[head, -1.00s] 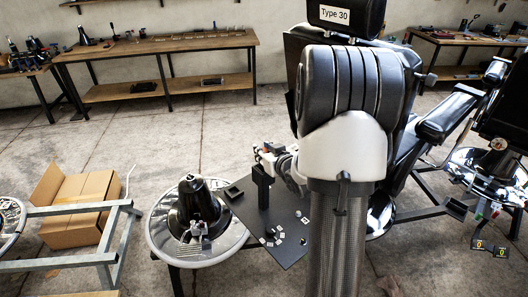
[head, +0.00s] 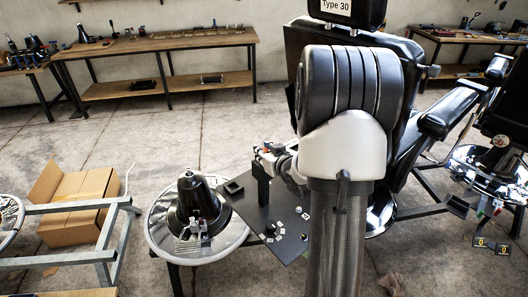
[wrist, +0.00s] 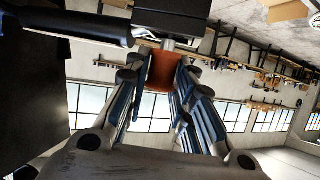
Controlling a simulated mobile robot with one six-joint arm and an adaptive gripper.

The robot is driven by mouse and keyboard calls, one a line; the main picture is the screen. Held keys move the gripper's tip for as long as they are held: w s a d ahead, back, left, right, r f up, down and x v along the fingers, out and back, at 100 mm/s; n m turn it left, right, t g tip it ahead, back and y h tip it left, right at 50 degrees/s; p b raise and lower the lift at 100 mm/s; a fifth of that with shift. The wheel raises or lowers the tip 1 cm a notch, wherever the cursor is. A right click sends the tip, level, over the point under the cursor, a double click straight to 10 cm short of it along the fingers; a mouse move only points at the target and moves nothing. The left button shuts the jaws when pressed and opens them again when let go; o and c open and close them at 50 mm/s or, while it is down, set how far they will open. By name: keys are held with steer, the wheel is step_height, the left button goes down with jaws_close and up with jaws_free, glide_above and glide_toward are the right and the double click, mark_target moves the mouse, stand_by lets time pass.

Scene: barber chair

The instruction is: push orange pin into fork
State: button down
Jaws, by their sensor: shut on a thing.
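In the wrist view my gripper (wrist: 157,82) has its two blue-padded fingers closed on the orange pin (wrist: 160,72). A short piece of bare metal shaft (wrist: 169,44) shows between the pin's orange part and a dark block (wrist: 172,14). This block may be the fork; its opening is not visible, so I cannot tell how deep the shaft sits. In the head view my gripper (head: 268,152) is at the top of a black post (head: 263,186) on a dark plate.
The dark plate (head: 264,212) carries several small pale markers and a small black tray (head: 233,187). A round silver tray (head: 160,242) with a black cone (head: 192,206) stands left of it. The black barber chair (head: 436,118) is close on the right. Open floor lies behind.

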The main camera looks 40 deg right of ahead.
steer(key=shift+f+b, duration=0.7)
steer(key=shift+f, duration=0.1)
steer(key=c, duration=1.8)
jaws_free()
steer(key=o, duration=0.5)
steer(key=shift+f, duration=0.1)
steer(key=shift+s, duration=0.1)
steer(key=shift+s, duration=0.1)
steer(key=v, duration=1.2)
